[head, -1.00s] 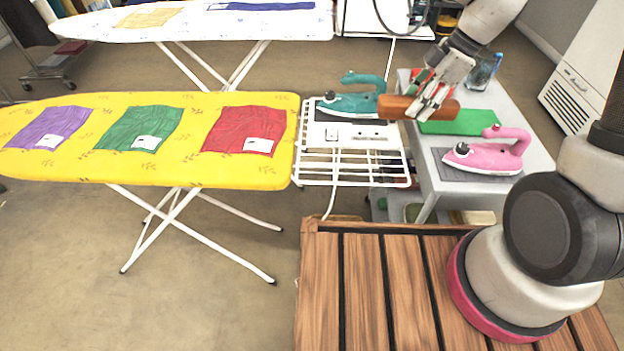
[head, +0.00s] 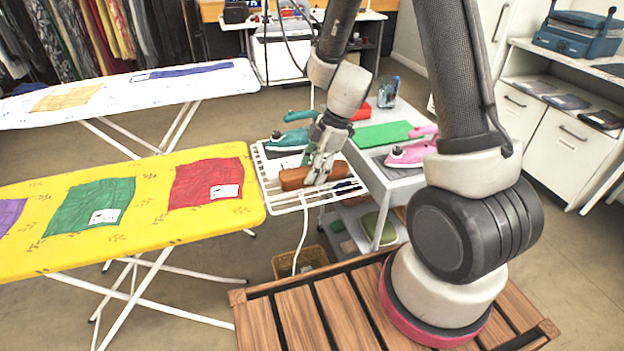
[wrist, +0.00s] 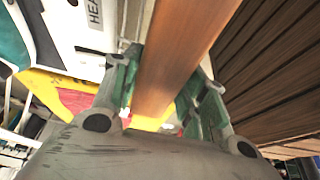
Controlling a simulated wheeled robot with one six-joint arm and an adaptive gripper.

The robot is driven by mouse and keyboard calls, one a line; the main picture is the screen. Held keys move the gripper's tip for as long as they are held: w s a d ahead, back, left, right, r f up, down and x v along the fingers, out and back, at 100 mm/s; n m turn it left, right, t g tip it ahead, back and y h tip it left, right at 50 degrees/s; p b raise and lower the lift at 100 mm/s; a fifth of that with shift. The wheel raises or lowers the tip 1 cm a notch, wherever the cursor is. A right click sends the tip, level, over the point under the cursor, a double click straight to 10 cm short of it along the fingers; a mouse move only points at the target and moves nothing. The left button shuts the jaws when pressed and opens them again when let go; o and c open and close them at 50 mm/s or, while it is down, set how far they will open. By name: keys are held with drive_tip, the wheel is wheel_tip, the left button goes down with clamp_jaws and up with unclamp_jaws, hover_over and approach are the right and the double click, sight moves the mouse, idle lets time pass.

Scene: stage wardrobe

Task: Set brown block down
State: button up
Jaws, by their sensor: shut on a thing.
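The brown block (head: 295,178) is a long wooden bar over the white wire rack (head: 271,190) at the end of the yellow ironing board. My gripper (head: 318,178) is shut on it, pointing down from above. In the wrist view the block (wrist: 176,60) runs between both fingers and away from the camera. I cannot tell whether the block touches the rack or hangs just above it.
The teal iron (head: 290,137) stands on the rack's back part, close behind the block. A grey cart (head: 378,183) at the right holds a green mat (head: 384,134) and a pink iron (head: 410,154). The yellow ironing board (head: 140,222) with coloured cloths lies left.

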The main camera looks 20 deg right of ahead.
drive_tip(key=shift+f, duration=1.45)
drive_tip(key=o, duration=1.2)
drive_tip(key=shift+f, duration=0.1)
